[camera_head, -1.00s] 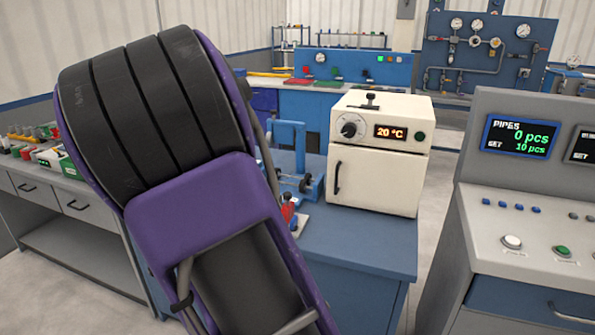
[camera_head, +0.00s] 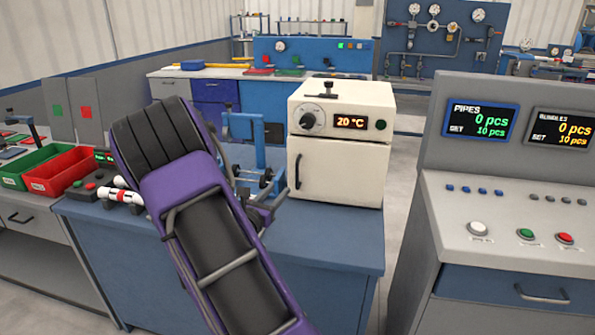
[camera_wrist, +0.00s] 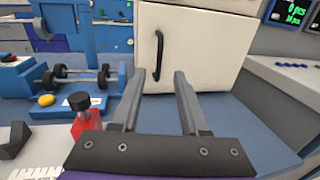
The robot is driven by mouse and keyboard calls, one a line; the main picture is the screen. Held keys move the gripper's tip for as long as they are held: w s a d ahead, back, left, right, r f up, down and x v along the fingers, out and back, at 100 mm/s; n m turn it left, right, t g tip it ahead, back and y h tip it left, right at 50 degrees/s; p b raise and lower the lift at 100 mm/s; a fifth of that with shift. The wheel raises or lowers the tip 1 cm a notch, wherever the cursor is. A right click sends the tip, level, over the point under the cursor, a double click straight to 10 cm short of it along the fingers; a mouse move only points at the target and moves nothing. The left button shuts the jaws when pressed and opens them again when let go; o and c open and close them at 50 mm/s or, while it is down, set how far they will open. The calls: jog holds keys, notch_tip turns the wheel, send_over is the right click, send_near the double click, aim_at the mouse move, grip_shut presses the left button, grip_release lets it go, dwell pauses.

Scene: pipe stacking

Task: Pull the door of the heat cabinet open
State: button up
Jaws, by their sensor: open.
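The heat cabinet (camera_head: 365,155) is a cream box on a blue bench, with a dial and a "20 °C" display above its door. The door (camera_head: 335,172) is shut, with a dark vertical handle (camera_head: 298,171) near its left edge. In the wrist view the door (camera_wrist: 200,45) fills the upper middle, and the handle (camera_wrist: 159,55) stands ahead of my gripper (camera_wrist: 160,80). The two fingers are apart, open and empty, pointing at the lower door; the handle is beyond the tips and not between them. In the head view my purple arm hides most of the gripper.
A blue fixture with rollers (camera_wrist: 75,78) stands on the bench left of the cabinet, close to a red part with a black knob (camera_wrist: 84,122). Green and red bins (camera_head: 60,170) lie farther left. A control console (camera_head: 510,200) stands to the right. The bench before the door is clear.

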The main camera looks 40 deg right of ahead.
aim_at(297, 170)
jog(key=x, duration=1.3)
jog(key=shift+w+d+b, duration=0.2)
jog(key=shift+d+b, duration=0.1)
jog(key=shift+b, duration=0.05)
grip_shut()
dwell(0.7)
